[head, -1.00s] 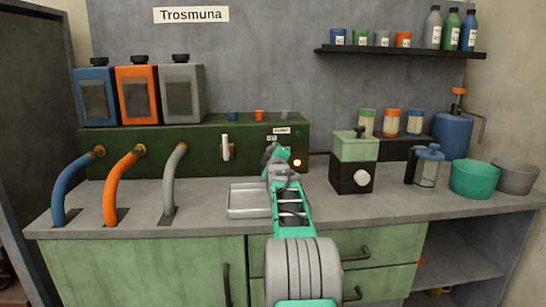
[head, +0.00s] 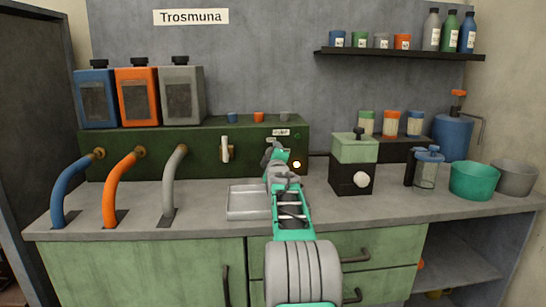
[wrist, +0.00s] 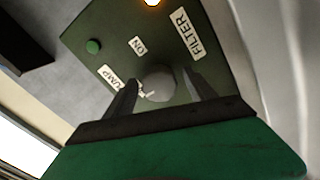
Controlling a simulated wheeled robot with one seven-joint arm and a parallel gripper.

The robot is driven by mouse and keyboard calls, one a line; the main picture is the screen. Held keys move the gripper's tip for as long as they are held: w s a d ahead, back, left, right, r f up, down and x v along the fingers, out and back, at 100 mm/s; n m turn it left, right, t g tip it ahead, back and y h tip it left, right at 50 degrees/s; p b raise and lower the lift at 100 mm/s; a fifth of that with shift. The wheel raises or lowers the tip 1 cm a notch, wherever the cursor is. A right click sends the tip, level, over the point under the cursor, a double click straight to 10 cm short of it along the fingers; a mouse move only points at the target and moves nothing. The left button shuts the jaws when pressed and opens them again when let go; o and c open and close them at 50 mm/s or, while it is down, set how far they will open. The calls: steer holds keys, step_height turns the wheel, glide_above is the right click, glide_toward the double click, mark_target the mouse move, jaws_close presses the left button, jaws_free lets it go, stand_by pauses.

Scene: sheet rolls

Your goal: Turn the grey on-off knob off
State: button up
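The grey knob (wrist: 158,83) sits on the dark green panel (wrist: 88,67) in the wrist view, with a small white mark on its lower left edge. The ON label (wrist: 138,45) is beside it. My gripper (wrist: 160,80) is open, one finger on each side of the knob, with a small gap showing on both sides. In the head view my gripper (head: 274,155) is at the right part of the green box (head: 196,142) and hides the knob. The lamp (wrist: 152,2) on the panel glows orange; it also shows in the head view (head: 297,164).
Other panel labels read FILTER (wrist: 187,33) and PUMP (wrist: 115,77). A green button (wrist: 93,46) is on the panel. A white lever (head: 225,148) is left of my gripper. A shallow tray (head: 248,214) lies below, and a green-and-black machine (head: 355,150) stands right.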

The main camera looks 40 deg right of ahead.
steer(key=v, duration=0.8)
steer(key=shift+p, duration=0.35)
steer(key=shift+w, duration=0.1)
steer(key=s+a+r+m+g+y+p, duration=0.1)
steer(key=s+a+r+g+y+p, duration=0.1)
steer(key=a+p, duration=0.55)
steer(key=s+a+r+m+g+y+p, duration=0.1)
steer(key=s+a+r+y+p, duration=0.3)
steer(key=a, duration=0.7)
steer(key=a+r+m+g+y+p, duration=0.1)
steer(key=a+g+p, duration=0.1)
steer(key=a+p, duration=0.7)
steer(key=s+a+m+g+y+p, duration=0.1)
steer(key=s+a+g+p, duration=0.2)
steer(key=s+a+p, duration=0.2)
steer(key=s+a+m+g+y+p, duration=0.2)
steer(key=s+a+p, duration=0.3)
steer(key=s+a, duration=0.6)
steer(key=s+f+g, duration=0.1)
steer(key=s, duration=0.5)
steer(key=shift+s+m+g, duration=0.3)
steer(key=shift+s+g, duration=0.1)
